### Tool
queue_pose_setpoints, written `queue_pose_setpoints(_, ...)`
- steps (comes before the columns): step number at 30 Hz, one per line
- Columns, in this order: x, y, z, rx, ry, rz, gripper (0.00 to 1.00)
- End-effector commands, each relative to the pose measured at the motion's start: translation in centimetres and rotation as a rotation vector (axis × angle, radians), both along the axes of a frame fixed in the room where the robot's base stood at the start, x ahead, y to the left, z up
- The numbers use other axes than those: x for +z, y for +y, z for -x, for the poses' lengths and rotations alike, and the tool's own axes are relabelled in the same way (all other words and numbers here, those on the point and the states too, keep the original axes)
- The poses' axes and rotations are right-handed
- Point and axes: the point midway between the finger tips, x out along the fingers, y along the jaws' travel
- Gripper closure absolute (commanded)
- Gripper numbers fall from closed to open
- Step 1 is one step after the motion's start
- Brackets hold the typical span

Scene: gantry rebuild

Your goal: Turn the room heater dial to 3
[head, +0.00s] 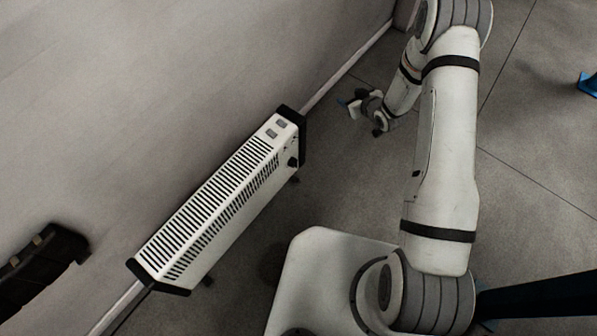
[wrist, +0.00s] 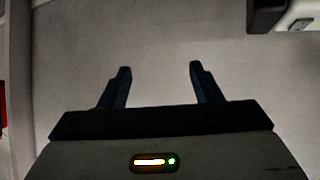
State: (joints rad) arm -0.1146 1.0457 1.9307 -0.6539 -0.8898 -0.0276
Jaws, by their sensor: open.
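The room heater (head: 225,205) is a long white box with slotted vents and black end caps, standing along the wall in the head view. Its dark dial (head: 292,162) is on the side near the upper right end; the dial's setting is too small to read. My gripper (head: 345,103) is beyond that end of the heater, up and to the right of the dial, apart from it. In the wrist view my gripper (wrist: 160,72) has its two dark fingers spread with nothing between them. A dark and white piece, probably the heater's end (wrist: 285,14), shows at the top right corner there.
The wall (head: 130,90) runs close behind the heater, with a pale skirting strip (head: 345,68) at its foot. A black object (head: 40,262) is at the lower left. A blue item (head: 589,85) is at the right edge. Grey floor (head: 345,190) between heater and arm is clear.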

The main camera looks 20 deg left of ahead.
Motion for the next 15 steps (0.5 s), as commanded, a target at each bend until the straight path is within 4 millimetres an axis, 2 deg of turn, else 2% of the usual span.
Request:
queue_pose_setpoints(1, -4.4, 1.1, 1.0, 0.037, -0.002, -0.039, 0.42)
queue_pose_setpoints(6, -13.6, 4.4, 5.3, 0.157, -0.038, -0.206, 0.42)
queue_pose_setpoints(9, -18.5, 5.8, 8.7, 0.214, -0.052, -0.317, 0.42)
queue_pose_setpoints(12, -22.3, 6.7, 12.1, 0.254, -0.059, -0.424, 0.42)
queue_pose_setpoints(15, -25.0, 7.1, 15.2, 0.282, -0.064, -0.514, 0.42)
